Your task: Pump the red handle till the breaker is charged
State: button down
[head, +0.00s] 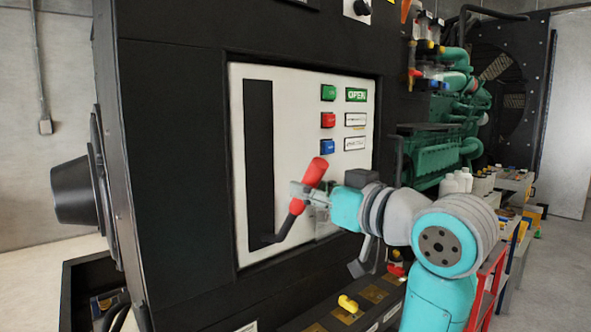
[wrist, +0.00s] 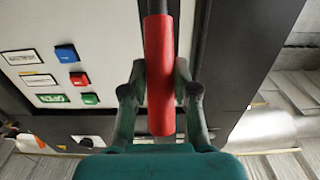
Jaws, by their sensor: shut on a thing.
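The red handle (head: 315,171) is a red grip on a dark lever that rises, tilted to the right, from the lower end of a tall black slot (head: 260,160) in the white breaker panel (head: 300,88). In the wrist view the red handle (wrist: 159,75) runs between the two fingers of my gripper (wrist: 160,90). A green label reading OPEN (head: 356,95) shows on the panel, with two pale labels below it. Their text is too small to read.
Green (head: 328,92), red (head: 327,120) and blue (head: 327,147) buttons sit on the panel. The black cabinet (head: 175,150) surrounds it. A green engine (head: 440,155) and a red cart (head: 490,280) stand to the right. A yellow object (head: 348,303) lies on the ledge below.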

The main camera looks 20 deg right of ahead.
jog(key=s+d+f, duration=0.1)
jog(key=s+f, duration=0.3)
jog(key=f, duration=0.1)
jog(key=shift+d+f, duration=0.15)
jog(key=w+r, duration=0.1)
jog(key=r, duration=0.1)
jog(key=w+a+r, duration=0.1)
jog(key=r, duration=0.1)
jog(key=w+r, duration=0.1)
jog(key=w, duration=0.1)
jog(key=shift+a+r, duration=0.15)
jog(key=shift+r, duration=0.25)
jog(key=w+r, duration=0.1)
jog(key=w, duration=0.1)
jog(key=w+a+r, duration=0.1)
jog(key=w+r, duration=0.1)
jog(key=shift+a, duration=0.1)
jog(key=w, duration=0.1)
jog(key=w+a+r, duration=0.1)
jog(key=w, duration=0.1)
jog(key=shift+w+a+r, duration=0.15)
jog(key=shift+w+r, duration=0.15)
jog(key=shift+w, duration=0.05)
